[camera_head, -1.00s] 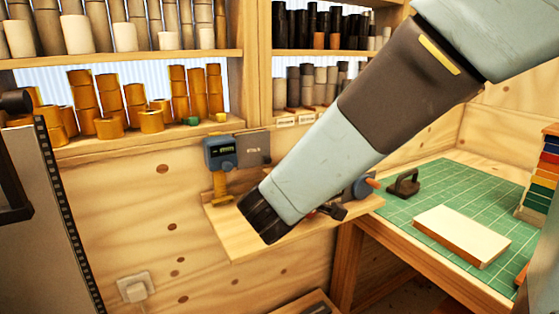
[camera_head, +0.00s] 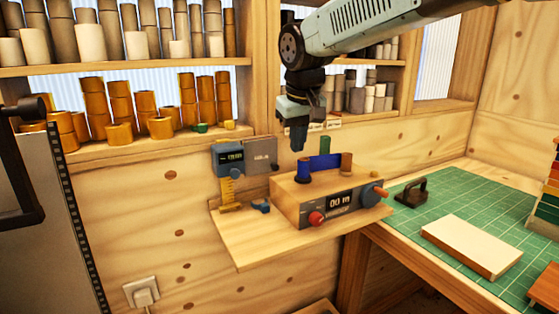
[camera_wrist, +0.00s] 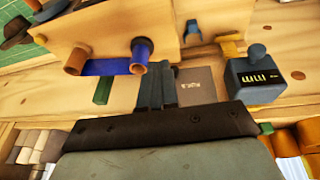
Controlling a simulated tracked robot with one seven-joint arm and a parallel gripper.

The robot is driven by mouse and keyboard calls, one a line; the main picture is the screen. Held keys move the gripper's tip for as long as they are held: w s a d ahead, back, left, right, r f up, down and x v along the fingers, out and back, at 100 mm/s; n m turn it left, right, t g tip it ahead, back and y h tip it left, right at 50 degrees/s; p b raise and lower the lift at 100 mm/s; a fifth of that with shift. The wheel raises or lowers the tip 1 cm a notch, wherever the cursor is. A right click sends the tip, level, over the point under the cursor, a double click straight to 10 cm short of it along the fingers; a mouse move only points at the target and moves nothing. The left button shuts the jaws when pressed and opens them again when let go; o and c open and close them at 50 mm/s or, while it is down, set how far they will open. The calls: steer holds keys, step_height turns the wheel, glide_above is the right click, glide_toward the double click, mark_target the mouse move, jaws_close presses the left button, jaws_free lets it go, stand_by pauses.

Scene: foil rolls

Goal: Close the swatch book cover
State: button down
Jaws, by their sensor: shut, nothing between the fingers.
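A cream slab with brown edges (camera_head: 472,246) lies flat on the green mat at the right in the head view. It may be the swatch book, but I cannot tell cover from pages. A stack of coloured layers (camera_head: 548,195) stands at the right edge, partly cut off. My gripper (camera_head: 298,147) points down above the left end of the foil machine, well left of the slab. Its fingers are together and empty; they also show in the wrist view (camera_wrist: 156,72). The wrist view shows neither the slab nor the coloured stack.
The foil machine (camera_head: 332,203), with a blue foil strip (camera_head: 325,162) between two posts, stands on a wooden shelf (camera_head: 250,250). A blue-grey gauge (camera_head: 229,158) is behind left. A dark handled tool (camera_head: 411,191) sits on the green mat (camera_head: 450,200). Much of the mat is clear.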

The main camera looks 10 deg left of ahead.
steer(key=a+r+y, duration=0.1)
steer(key=r, duration=0.1)
glide_toward(276, 169)
steer(key=s+f, duration=0.1)
steer(key=d+f, duration=0.1)
steer(key=f, duration=0.1)
steer(key=s+f, duration=0.1)
steer(key=f, duration=0.1)
steer(key=shift+s+d, duration=0.3)
steer(key=shift+s, duration=0.05)
steer(key=w, duration=0.1)
steer(key=w+a, duration=0.1)
steer(key=shift+w+a+f, duration=0.25)
steer(key=shift+f, duration=0.15)
steer(key=shift+w+a, duration=0.35)
steer(key=shift+w, duration=0.2)
steer(key=shift+w, duration=0.1)
steer(key=shift+w+a, duration=0.15)
steer(key=shift+w, duration=0.35)
steer(key=shift+s, duration=0.15)
